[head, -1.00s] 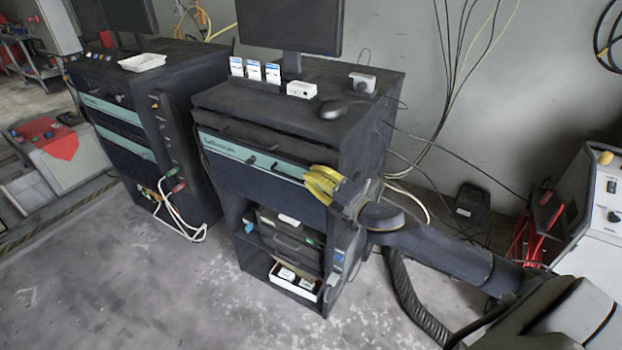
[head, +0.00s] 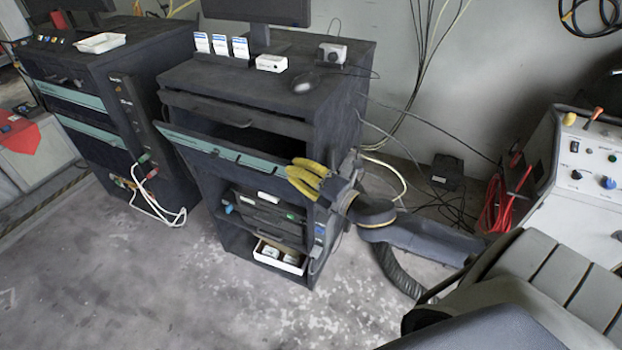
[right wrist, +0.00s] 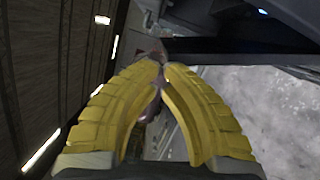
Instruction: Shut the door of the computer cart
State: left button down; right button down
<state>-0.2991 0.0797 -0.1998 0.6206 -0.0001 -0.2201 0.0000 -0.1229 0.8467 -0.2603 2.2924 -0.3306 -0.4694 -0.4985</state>
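The computer cart (head: 345,120) is the dark cabinet in the middle of the head view. Its door (head: 225,150), with a teal strip and small dark handles, stands tilted out from the front, and a dark cavity shows above and behind it. My right gripper (head: 290,172), with yellow fingers, is at the door's right end. Whether it touches the door is unclear. In the right wrist view its fingertips (right wrist: 162,72) come together with nothing clearly between them. A dark panel edge (right wrist: 245,52) lies just beyond them. My left gripper is out of view.
A monitor, small boxes (head: 220,45) and a mouse (head: 304,82) are on the cart top. Below the door are shelves with devices and a white tray (head: 280,257). A similar cart (head: 95,85) stands left. Cables hang right. The floor in front is clear.

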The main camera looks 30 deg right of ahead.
jog(key=v, duration=0.5)
jog(key=shift+a, duration=0.1)
